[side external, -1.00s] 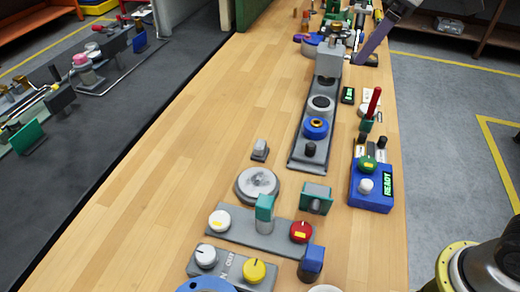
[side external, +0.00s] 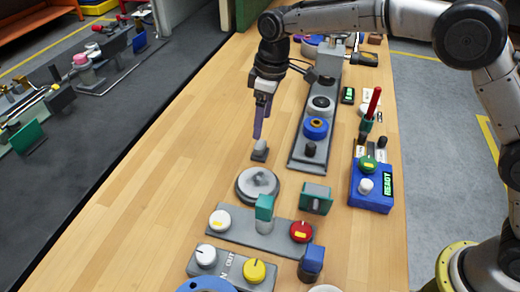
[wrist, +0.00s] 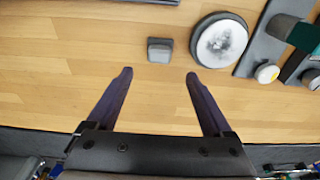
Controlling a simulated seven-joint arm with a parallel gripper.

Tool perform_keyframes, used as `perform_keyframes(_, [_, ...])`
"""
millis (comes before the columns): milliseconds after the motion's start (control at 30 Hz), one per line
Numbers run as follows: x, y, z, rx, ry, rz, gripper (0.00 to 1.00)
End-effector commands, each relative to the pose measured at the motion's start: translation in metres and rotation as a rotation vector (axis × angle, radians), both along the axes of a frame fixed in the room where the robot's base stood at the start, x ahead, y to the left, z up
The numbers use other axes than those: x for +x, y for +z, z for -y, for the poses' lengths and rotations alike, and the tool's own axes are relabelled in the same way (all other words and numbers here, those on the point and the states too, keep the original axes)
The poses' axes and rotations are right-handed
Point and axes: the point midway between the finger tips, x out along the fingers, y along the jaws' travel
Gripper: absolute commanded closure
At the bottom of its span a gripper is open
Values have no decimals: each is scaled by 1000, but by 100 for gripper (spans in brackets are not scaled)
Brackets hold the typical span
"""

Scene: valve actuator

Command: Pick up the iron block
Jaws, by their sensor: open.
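The iron block (side external: 260,150) is a small grey block with a paler top, standing on the wooden bench just behind a round grey disc. In the wrist view the iron block (wrist: 160,50) lies beyond my fingertips, about centred between them. My gripper (side external: 258,137) has purple fingers pointing down, just above and behind the block in the side view. In the wrist view my gripper (wrist: 158,76) is open, with nothing between its two fingers. I cannot tell the exact height of the fingertips over the bench.
The round grey disc (side external: 258,184) lies close to the block; it also shows in the wrist view (wrist: 221,40). A grey rail (side external: 300,160) with a blue ring stands to the right. A knob panel (side external: 265,235) is nearer the camera. The bench left of the block is clear.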

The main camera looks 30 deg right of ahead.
Motion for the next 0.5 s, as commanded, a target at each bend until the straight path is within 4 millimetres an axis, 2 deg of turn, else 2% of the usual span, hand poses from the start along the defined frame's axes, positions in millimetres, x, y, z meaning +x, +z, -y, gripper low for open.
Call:
perform_keyframes(100, [1, -20, -2, 0, 0, -1, 15])
perform_keyframes(367, [3, -38, -3, 0, 0, 0, 15])
perform_keyframes(500, [3, -57, -2, -1, 0, -3, 15])
